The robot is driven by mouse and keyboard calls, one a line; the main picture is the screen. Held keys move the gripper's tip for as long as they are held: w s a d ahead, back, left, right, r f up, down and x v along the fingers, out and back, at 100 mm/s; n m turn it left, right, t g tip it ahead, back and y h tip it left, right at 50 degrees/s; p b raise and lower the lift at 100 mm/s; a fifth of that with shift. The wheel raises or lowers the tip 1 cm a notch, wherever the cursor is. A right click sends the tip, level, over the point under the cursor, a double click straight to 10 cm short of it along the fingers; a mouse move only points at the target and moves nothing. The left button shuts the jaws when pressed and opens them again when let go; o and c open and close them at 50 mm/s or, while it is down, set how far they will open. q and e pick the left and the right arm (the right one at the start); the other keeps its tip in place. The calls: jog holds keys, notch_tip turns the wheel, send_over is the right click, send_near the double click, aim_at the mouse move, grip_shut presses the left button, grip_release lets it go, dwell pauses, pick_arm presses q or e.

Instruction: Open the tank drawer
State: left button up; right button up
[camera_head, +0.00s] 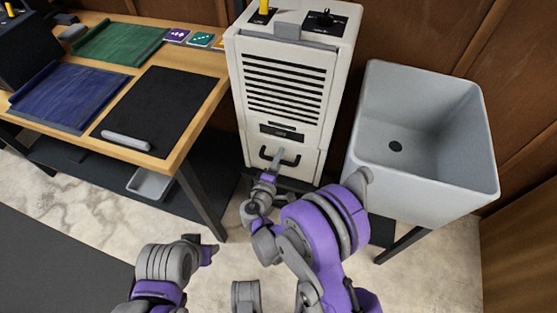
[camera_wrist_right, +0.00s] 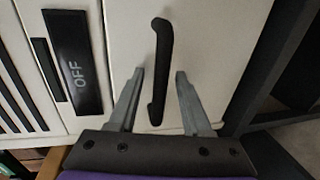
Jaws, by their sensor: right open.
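The tank drawer (camera_head: 306,162) is the low front panel of a tall white machine (camera_head: 283,88), and it looks shut. Its black bar handle (camera_head: 289,158) runs across the panel; the handle also shows in the right wrist view (camera_wrist_right: 161,38), where it stands upright in the picture. My right gripper (camera_head: 278,158) is at the handle; in the right wrist view its two fingers (camera_wrist_right: 160,72) are apart, one on each side of the handle. I cannot tell whether either finger touches it.
A grey sink (camera_head: 428,185) stands close on the right of the machine. A wooden workbench (camera_head: 193,100) with mats and cards is on the left. A label reading OFF (camera_wrist_right: 78,65) sits above the drawer. Pale floor is open in front.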

grip_shut()
dwell(1.4)
